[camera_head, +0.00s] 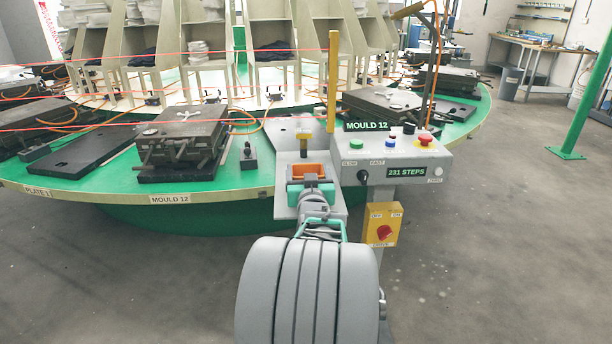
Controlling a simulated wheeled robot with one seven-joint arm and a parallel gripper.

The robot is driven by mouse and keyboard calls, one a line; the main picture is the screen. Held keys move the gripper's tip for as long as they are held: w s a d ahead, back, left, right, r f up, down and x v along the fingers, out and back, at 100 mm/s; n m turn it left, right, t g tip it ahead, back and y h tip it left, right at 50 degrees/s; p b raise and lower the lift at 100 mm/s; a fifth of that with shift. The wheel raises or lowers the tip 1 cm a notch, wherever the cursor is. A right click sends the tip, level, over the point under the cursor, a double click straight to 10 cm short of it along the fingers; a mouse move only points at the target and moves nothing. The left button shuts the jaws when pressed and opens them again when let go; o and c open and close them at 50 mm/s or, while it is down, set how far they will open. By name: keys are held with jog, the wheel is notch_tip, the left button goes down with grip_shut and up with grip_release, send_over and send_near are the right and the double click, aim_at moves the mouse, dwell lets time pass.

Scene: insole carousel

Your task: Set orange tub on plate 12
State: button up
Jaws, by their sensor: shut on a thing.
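The orange tub (309,170) is a small open box at the middle of the head view, over a grey ledge (284,205) beside the control box. My gripper (311,188), with teal parts, reaches it from the near side and is shut on it. My arm hides part of the ledge, and I cannot tell whether the tub touches it. The green carousel rim carries a "MOULD 12" label (170,199) at left. Above that label a dark metal mould (183,138) sits on a black plate (180,174). A "PLATE 1" label (38,193) is farther left.
The control box (395,160) stands right of my gripper, reading "MOULD 12" and "231 STEPS", with a yellow switch box (382,224) below. A yellow post (332,80) rises behind the ledge. Red lines cross above the carousel. Grey floor (500,250) at right is clear.

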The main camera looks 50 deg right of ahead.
jog(key=shift+f, duration=0.1)
jog(key=o, duration=1.5)
